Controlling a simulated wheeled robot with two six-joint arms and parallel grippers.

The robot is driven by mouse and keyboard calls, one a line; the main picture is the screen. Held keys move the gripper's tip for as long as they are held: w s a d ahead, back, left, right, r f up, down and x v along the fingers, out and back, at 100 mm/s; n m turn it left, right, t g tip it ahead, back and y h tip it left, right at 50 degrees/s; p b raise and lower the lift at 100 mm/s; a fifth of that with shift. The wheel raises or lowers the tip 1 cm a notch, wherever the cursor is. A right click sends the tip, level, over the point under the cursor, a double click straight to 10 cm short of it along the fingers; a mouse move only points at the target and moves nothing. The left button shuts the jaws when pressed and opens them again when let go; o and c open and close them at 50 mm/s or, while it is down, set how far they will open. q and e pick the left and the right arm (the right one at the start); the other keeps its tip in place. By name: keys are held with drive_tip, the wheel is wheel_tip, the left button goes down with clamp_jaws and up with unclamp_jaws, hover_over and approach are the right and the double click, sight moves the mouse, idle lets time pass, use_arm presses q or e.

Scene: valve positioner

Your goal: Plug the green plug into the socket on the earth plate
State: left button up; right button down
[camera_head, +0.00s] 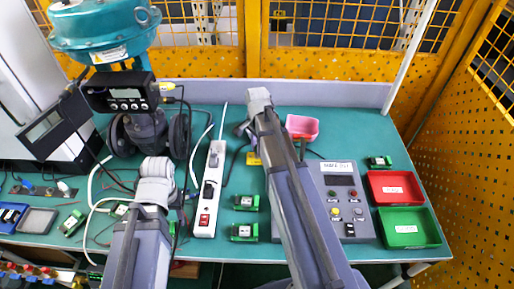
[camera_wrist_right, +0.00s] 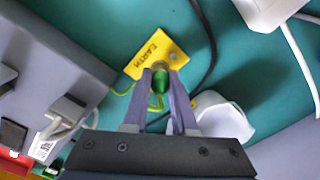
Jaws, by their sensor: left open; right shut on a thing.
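The yellow earth plate (camera_wrist_right: 148,53), marked EARTH, lies on the green table in the right wrist view. Only a small yellow part of it (camera_head: 253,158) shows beside my right arm in the head view. My right gripper (camera_wrist_right: 164,82) is shut on the green plug (camera_wrist_right: 158,86), with its fingertips at the plate's near edge. A yellow-green wire hangs from the plug. Whether the plug's tip is in the socket cannot be told, as fingers and plug cover that spot. My left gripper (camera_head: 157,172) is open over the left part of the table, its fingers mostly hidden.
A white power strip (camera_head: 208,190) stands between my arms. A grey control box (camera_head: 343,200) stands right of my right arm, with red (camera_head: 394,188) and green (camera_head: 408,227) trays beyond. A teal valve (camera_head: 105,30) stands back left. Dark cable (camera_wrist_right: 207,45) runs beside the plate.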

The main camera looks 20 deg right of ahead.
use_arm(q)
drive_tip(key=shift+f, duration=0.15)
use_arm(e)
drive_tip(key=shift+f, duration=0.15)
idle(0.6)
drive_tip(key=c, duration=0.6)
unclamp_jaws()
drive_tip(key=shift+c, duration=0.2)
drive_tip(key=shift+o, duration=0.4)
drive_tip(key=shift+o, duration=1.2)
wheel_tip(320, 180, up, 7)
drive_tip(key=p, duration=0.7)
use_arm(q)
wheel_tip(320, 180, up, 7)
